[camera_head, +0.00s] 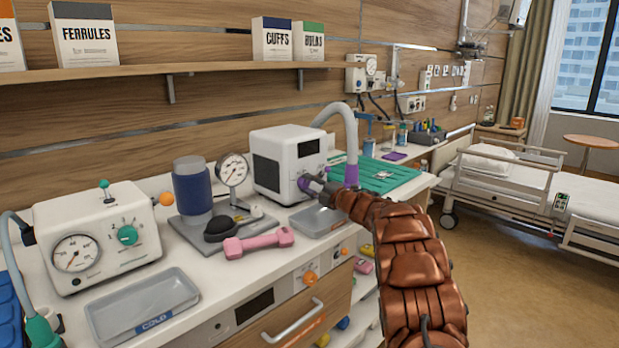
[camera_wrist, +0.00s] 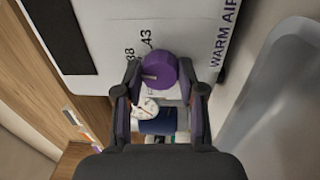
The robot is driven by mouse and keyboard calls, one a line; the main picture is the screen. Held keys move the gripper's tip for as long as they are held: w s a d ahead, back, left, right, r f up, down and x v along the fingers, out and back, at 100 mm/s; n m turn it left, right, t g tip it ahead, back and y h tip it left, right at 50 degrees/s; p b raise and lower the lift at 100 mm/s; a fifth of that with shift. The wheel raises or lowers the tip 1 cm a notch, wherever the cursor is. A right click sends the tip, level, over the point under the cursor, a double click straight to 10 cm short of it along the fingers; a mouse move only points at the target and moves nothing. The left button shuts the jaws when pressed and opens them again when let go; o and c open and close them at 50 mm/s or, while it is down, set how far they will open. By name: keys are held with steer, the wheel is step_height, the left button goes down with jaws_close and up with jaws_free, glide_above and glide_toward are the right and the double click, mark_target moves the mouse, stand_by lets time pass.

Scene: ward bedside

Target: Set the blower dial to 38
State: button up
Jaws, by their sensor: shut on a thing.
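The blower is a white box (camera_head: 312,168) with a dark side grille, standing on the counter in the head view. Its white front face (camera_wrist: 180,28) carries "WARM AIR" lettering and the scale numbers 38 and 43 in the wrist view. The purple dial (camera_wrist: 160,65) sits between the fingertips of my gripper (camera_wrist: 158,74), which is shut on it. A small pale mark on the dial lies at its lower left, below the 38 label; its exact setting is hard to read. In the head view my gripper (camera_head: 308,186) reaches the front of the blower and largely covers the dial.
A grey tray (camera_head: 318,220) lies below the dial. A pink dumbbell (camera_head: 258,243) and a pressure gauge (camera_head: 233,170) stand left of it.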

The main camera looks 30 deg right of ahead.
steer(key=shift+m+p, duration=0.85)
steer(key=shift+m, duration=0.35)
steer(key=o, duration=1.1)
steer(key=shift+o, duration=0.2)
steer(key=shift+s, duration=0.1)
steer(key=shift+v, duration=3.7)
steer(key=shift+f, duration=0.15)
